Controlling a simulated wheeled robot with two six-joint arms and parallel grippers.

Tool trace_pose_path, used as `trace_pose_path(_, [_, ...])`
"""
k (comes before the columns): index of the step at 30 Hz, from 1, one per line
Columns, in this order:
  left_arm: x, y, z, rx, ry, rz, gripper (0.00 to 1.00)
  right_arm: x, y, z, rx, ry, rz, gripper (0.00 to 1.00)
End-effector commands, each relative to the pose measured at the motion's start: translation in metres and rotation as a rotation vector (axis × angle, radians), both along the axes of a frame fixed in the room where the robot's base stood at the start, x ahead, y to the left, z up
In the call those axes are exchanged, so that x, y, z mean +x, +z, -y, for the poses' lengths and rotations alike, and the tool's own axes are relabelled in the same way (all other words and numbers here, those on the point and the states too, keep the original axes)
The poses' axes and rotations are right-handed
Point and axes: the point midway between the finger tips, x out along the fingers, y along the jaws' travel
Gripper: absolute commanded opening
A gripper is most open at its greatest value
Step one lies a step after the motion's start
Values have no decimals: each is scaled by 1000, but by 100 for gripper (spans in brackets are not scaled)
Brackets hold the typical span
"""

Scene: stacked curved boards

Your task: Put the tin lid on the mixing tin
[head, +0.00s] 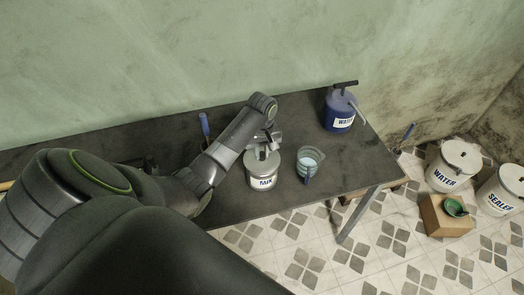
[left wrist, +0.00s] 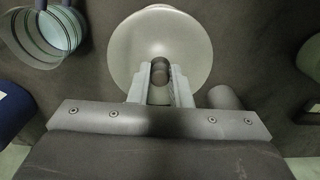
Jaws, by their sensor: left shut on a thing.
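The mixing tin (head: 263,183) is a pale tin labelled "MIX", standing upright on the dark table. The tin lid (head: 254,157) is a round grey disc at the top of the tin. My left gripper (head: 264,146) comes down over it from above. In the left wrist view, the left gripper's fingers (left wrist: 160,80) are shut on the small round knob of the lid (left wrist: 160,28). The lid hides the tin's opening there. I cannot tell whether the lid touches the rim or hovers just above it. My right gripper is not in view.
A clear jug (head: 308,163) with pale liquid stands just right of the tin. A blue-handled tool (head: 205,125) is behind my left arm. Buckets and a cardboard box (head: 445,217) are on the floor.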

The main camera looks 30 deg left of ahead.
Motion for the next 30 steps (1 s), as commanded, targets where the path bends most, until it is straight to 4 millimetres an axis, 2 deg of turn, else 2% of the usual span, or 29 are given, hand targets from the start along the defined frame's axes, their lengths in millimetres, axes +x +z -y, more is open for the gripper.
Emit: trace_pose_path(30, [0, -14, 0, 0, 0, 0, 0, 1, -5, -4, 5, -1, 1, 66])
